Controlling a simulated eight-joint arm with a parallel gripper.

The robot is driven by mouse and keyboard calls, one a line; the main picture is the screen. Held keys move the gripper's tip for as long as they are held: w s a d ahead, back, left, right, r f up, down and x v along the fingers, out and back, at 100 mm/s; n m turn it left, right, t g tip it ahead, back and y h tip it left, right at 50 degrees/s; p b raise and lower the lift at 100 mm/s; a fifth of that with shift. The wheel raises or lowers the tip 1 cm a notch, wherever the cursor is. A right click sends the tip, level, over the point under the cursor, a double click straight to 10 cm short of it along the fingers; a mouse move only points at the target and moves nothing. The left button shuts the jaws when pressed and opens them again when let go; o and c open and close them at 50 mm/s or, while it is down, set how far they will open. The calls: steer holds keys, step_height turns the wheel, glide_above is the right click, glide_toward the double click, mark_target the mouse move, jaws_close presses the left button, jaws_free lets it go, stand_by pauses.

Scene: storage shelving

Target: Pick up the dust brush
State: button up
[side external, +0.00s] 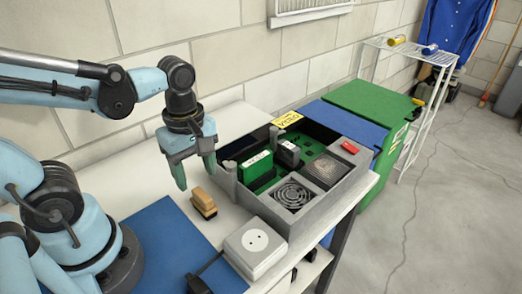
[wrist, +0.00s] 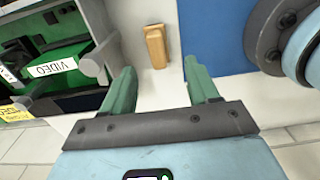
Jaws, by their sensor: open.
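The dust brush (side external: 204,203) is a small block with a tan wooden top and a darker lower edge. It lies on the white table between the blue mat and the grey box. In the wrist view the brush (wrist: 156,46) lies beyond the fingertips, roughly midway between them across the picture. My gripper (side external: 195,178) has green fingers. It is open and empty, above and slightly behind the brush in the side view, apart from it. In the wrist view the gripper (wrist: 157,72) shows both fingers spread wide.
A grey open box (side external: 268,222) with green boards and a fan stands right of the brush. A white socket box (side external: 255,247) sits in front of it. The blue mat (side external: 170,240) lies left of the brush. A green bin (side external: 362,102) stands beyond the table.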

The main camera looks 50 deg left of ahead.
mark_target(201, 193)
steer(key=shift+w+f, duration=0.2)
steer(key=shift+f, duration=4.5)
steer(key=c, duration=1)
steer(key=shift+r, duration=0.2)
steer(key=shift+c, duration=0.2)
steer(key=shift+r, duration=1.35)
steer(key=s+d+r, duration=0.6)
steer(key=d+r, duration=0.2)
steer(key=d, duration=0.1)
steer(key=shift+s+d, duration=0.25)
steer(key=shift+d, duration=0.1)
